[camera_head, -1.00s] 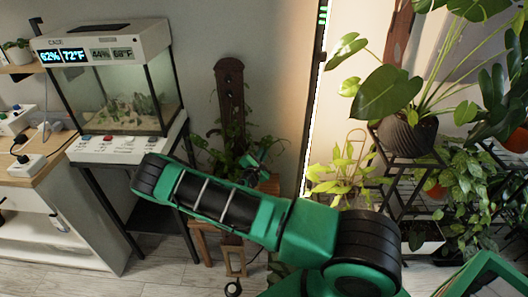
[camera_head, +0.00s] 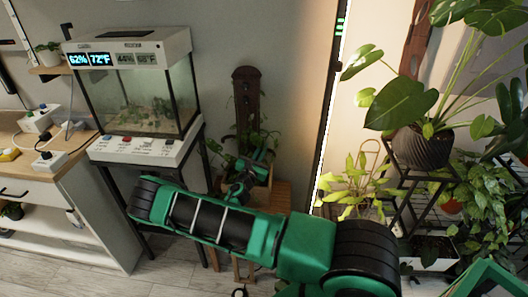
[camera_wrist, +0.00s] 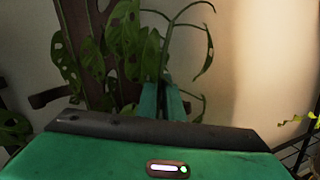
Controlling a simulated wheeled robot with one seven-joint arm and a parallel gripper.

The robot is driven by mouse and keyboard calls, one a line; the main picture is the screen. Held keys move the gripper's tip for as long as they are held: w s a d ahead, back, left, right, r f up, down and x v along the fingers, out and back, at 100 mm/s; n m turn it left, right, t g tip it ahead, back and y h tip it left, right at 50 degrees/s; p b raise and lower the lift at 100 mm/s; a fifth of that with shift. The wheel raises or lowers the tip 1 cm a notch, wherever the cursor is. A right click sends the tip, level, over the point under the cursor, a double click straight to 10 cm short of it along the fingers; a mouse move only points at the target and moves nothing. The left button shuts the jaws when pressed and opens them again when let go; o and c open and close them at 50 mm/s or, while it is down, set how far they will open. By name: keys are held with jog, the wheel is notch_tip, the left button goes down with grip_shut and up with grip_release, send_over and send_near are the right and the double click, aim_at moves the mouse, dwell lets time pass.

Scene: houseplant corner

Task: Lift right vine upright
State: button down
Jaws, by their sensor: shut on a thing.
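My gripper (camera_wrist: 166,103) points away from the wrist camera, its two green fingers close together. It is shut on a thin vine stem (camera_wrist: 168,45), which rises above the fingertips and arches to the right. The exact grip point is hard to see. Large holed leaves (camera_wrist: 125,35) hang just left of the fingers, in front of a dark wooden post (camera_wrist: 88,20). In the head view my gripper (camera_head: 252,168) is small, beside the potted vine's leaves (camera_head: 225,140) at the foot of the post (camera_head: 246,98). My arm hides most of the pot and lower stems.
A glass terrarium (camera_head: 140,95) on a black stand is at left, next to a wooden bench (camera_head: 60,165) with power strips. A plant rack (camera_head: 405,190) with a monstera pot (camera_head: 425,148) and a yellow-green plant (camera_head: 355,185) is at right. Bare wall lies behind the post.

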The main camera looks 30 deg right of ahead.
jog(key=shift+a+f, duration=0.1)
jog(key=shift+f, duration=0.15)
jog(key=c, duration=1.9)
grip_release()
jog(key=shift+r, duration=0.15)
jog(key=v, duration=1.1)
